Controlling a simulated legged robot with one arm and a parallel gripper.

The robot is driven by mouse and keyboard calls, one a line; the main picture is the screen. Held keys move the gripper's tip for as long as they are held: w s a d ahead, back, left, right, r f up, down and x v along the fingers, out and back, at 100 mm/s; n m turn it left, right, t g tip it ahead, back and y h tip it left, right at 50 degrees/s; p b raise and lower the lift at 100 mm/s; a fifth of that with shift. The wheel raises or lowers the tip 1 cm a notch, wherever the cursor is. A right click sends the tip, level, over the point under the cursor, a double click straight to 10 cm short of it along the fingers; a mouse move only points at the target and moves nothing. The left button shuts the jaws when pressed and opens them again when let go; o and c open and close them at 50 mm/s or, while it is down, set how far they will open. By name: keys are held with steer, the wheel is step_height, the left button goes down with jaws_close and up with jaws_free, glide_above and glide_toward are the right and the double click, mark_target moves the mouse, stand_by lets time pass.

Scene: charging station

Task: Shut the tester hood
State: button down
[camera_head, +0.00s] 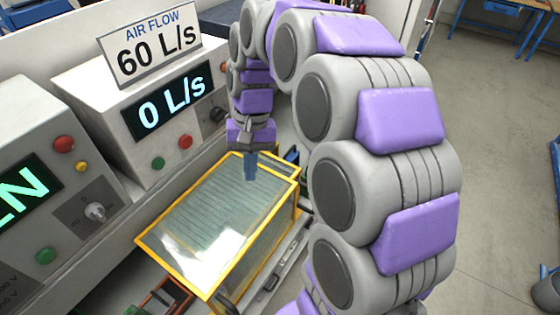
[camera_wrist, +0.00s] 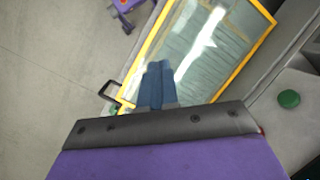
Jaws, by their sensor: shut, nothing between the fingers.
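The tester hood (camera_head: 205,215) is a clear panel in a yellow frame on top of a box-like tester, in front of the control panels. It lies roughly flat, tilted in the picture; I cannot tell whether it is fully down. My gripper (camera_head: 250,168) points down over the hood's far right part, with its blue fingers together and empty. I cannot tell whether the fingertips touch the panel. In the wrist view the fingers (camera_wrist: 157,85) overlap the hood (camera_wrist: 205,45) near its yellow edge. A dark handle (camera_wrist: 110,92) sticks out beside that edge.
A control unit (camera_head: 145,110) with a "0 L/s" display and an "AIR FLOW 60 L/s" sign (camera_head: 150,45) stands behind the hood. Another control unit (camera_head: 40,180) is at the left. Open floor (camera_head: 490,150) lies right of my arm, with a blue table (camera_head: 500,20) far back.

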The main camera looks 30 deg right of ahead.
steer(key=w+d+f+m+y+p, duration=0.1)
steer(key=w+d+f+m, duration=0.1)
steer(key=w+d, duration=0.35)
steer(key=w+d+f+m, duration=0.2)
steer(key=w+d+m, duration=0.1)
steer(key=w+d, duration=0.3)
steer(key=w+d+f+m, duration=0.2)
steer(key=w+d+f, duration=0.1)
steer(key=d, duration=0.2)
steer(key=w+d+f+m, duration=0.1)
steer(key=w+d+f, duration=0.15)
steer(key=d, duration=0.35)
steer(key=shift+m+y, duration=0.3)
steer(key=b+x, duration=0.1)
steer(key=x, duration=0.2)
steer(key=b+x, duration=0.1)
steer(key=x, duration=0.3)
steer(key=b+x, duration=0.1)
steer(key=x, duration=0.3)
steer(key=shift+s+a+r, duration=0.2)
steer(key=shift+a, duration=0.15)
steer(key=shift+s+a+r+b, duration=0.1)
steer(key=shift+s+a+b, duration=0.1)
steer(key=shift+s+a, duration=0.4)
steer(key=shift+s+a+b, duration=0.15)
steer(key=shift+a+b, duration=0.05)
steer(key=shift+a, duration=0.65)
steer(key=shift+s+a, duration=0.1)
steer(key=shift+a, duration=0.05)
